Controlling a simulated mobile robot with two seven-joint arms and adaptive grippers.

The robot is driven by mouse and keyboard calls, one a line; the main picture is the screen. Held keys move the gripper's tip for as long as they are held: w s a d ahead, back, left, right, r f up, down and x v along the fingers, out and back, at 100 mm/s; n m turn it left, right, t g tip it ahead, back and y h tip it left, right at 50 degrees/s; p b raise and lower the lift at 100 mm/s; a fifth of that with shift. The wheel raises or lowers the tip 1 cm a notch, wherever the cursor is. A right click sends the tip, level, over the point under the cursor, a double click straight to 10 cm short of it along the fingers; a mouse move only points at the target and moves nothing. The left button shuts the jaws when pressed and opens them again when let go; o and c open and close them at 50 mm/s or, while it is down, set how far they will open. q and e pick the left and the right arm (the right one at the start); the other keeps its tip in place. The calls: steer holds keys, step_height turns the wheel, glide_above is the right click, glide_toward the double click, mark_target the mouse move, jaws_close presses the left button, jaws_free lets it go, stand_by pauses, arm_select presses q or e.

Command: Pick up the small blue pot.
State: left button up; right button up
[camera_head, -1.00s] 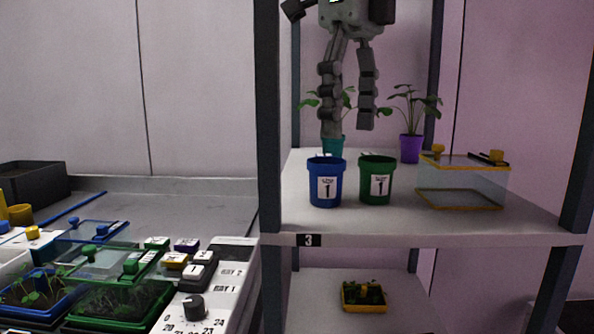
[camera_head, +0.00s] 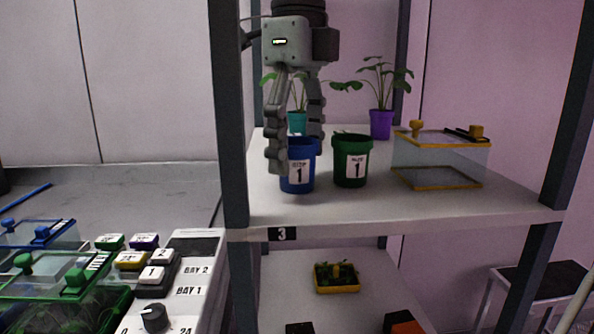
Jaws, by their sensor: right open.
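The small blue pot (camera_head: 308,155) stands upright on the rack's upper shelf, with a white label marked 1. My right gripper (camera_head: 297,151) comes down from above, fingers pointing down. One finger is at the pot's left front side, overlapping its left edge. The other finger is behind the pot's right rim. The gripper is open, and the pot still rests on the shelf. I cannot tell whether either finger touches the pot. My left gripper is out of view.
A green pot (camera_head: 351,163) stands close to the right of the blue one. A clear yellow-edged box (camera_head: 438,163) is farther right. A teal pot (camera_head: 297,123) and a purple pot (camera_head: 381,125) with plants stand behind. A dark rack post (camera_head: 228,130) rises at left.

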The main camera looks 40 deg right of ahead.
steer(key=c, duration=1.2)
step_height(320, 180, up, 10)
